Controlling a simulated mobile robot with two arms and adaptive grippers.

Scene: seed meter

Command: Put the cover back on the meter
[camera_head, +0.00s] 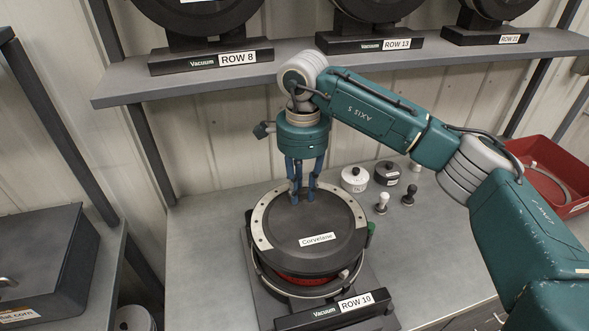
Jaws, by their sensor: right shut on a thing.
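The meter marked ROW 10 (331,311) stands on the grey bench. Its cover (325,251), a dark round disc with a pale, holed rim band and a "Corvelane" label, is over the meter body. A red part (290,280) shows below the cover's front edge. I cannot tell whether the cover is fully seated or slightly raised. My right gripper (302,198) points down, its blue fingers shut on the cover near its upper middle; the fingers hide the gripped part. My left gripper is not in view.
Small white (355,179) and dark (387,173) pots and several small knobbed pieces stand behind right. A red bin (550,200) is at far right. A shelf (290,66) with other meters runs above. A dark box (45,260) sits at left. Bench left of the meter is clear.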

